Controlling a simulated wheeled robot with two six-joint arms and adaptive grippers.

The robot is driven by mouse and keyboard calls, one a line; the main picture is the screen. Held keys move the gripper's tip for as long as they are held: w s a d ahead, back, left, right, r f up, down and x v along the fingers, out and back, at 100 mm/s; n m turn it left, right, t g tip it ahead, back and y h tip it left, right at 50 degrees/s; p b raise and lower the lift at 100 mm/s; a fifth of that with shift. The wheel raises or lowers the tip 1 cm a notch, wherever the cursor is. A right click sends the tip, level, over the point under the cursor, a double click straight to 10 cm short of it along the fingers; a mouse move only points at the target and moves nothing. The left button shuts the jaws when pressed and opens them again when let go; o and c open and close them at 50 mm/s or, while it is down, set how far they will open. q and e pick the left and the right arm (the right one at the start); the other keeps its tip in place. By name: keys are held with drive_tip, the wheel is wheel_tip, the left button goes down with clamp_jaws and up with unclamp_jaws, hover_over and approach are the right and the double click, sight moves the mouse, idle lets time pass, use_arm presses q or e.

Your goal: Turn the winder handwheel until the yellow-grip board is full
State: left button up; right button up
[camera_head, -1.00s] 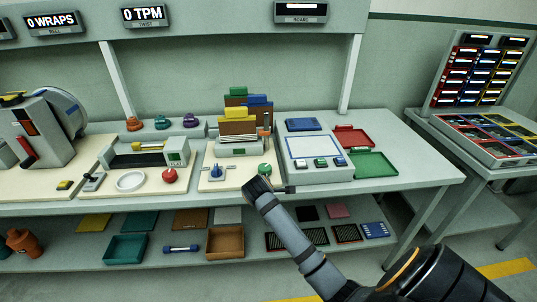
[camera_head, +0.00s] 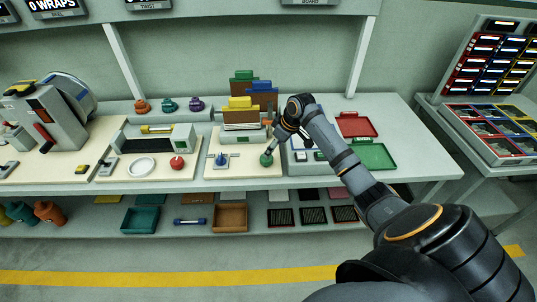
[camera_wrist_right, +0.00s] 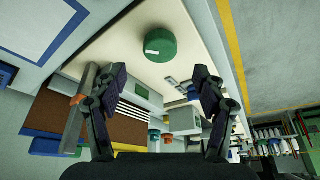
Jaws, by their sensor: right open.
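The green round handwheel (camera_head: 266,160) stands on the pale panel in front of the winder. In the right wrist view the handwheel (camera_wrist_right: 155,44) is a green disc with a white mark, just beyond the fingertips. My right gripper (camera_wrist_right: 157,84) is open and empty, its fingers spread to either side below the disc, apart from it. In the head view my right gripper (camera_head: 279,139) is just above and right of the handwheel. The yellow-grip board (camera_head: 240,103) is the brown front board in the winder, with blue- and green-grip boards behind. My left gripper is out of view.
A red knob (camera_head: 178,162) and a blue knob (camera_head: 221,160) stand to the left. A red tray (camera_head: 356,125) and a green tray (camera_head: 373,156) lie right of my arm. A grey machine (camera_head: 50,115) stands far left.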

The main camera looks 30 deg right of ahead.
sight(266, 161)
drive_tip(key=x, duration=0.7)
drive_tip(key=shift+r+p, duration=0.1)
drive_tip(key=shift+p, duration=0.25)
drive_tip(key=c, duration=1.2)
